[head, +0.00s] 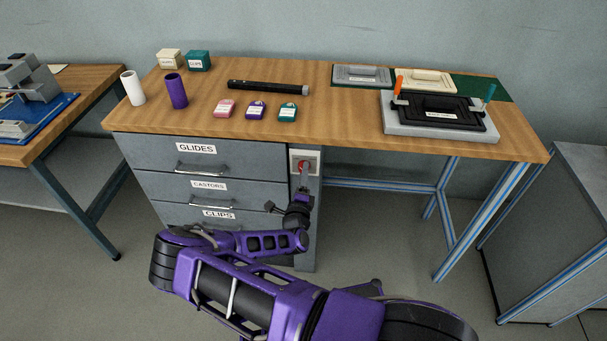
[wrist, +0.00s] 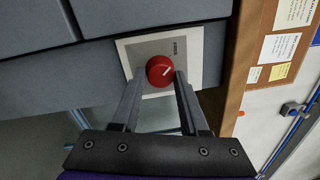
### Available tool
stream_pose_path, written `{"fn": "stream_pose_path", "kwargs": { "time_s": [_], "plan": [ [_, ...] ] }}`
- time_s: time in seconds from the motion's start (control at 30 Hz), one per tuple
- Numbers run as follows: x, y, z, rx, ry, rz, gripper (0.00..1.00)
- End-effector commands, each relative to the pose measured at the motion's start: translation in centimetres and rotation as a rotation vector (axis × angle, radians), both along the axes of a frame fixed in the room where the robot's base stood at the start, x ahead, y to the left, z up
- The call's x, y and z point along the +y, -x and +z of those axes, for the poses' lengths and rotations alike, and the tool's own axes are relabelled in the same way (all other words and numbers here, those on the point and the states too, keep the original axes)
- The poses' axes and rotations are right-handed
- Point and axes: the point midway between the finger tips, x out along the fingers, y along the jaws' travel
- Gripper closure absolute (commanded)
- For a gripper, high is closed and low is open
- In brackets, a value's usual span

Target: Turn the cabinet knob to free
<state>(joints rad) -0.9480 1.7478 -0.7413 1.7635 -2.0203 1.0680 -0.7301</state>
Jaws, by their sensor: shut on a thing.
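The red round cabinet knob (wrist: 160,70) sits on a pale square plate (wrist: 132,47) on the cabinet's narrow front post. It has a white pointer mark, which points to the upper right in the wrist view. In the head view the knob (head: 302,165) shows in part at the right of the drawers, below the tabletop. My gripper (wrist: 162,78) is shut on the knob, with one finger on each side of it. In the head view my gripper (head: 304,172) partly covers the plate.
Three closed drawers labelled GLIDES (head: 196,148), CASTORS (head: 209,185) and CLIPS (head: 218,214) are left of the knob. The wooden tabletop (head: 340,120) overhangs above. A blue-grey table leg frame (head: 385,185) stands to the right, with open room under the table.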

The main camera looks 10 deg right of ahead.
Motion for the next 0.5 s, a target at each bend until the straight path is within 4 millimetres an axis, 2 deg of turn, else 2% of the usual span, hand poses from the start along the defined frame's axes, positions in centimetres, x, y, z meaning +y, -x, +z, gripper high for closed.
{"fn": "stream_pose_path", "kwargs": {
  "time_s": [0.5],
  "plan": [
    [-0.02, -0.03, 0.08, 0.016, 0.052, 0.001, 1.0]
  ]
}}
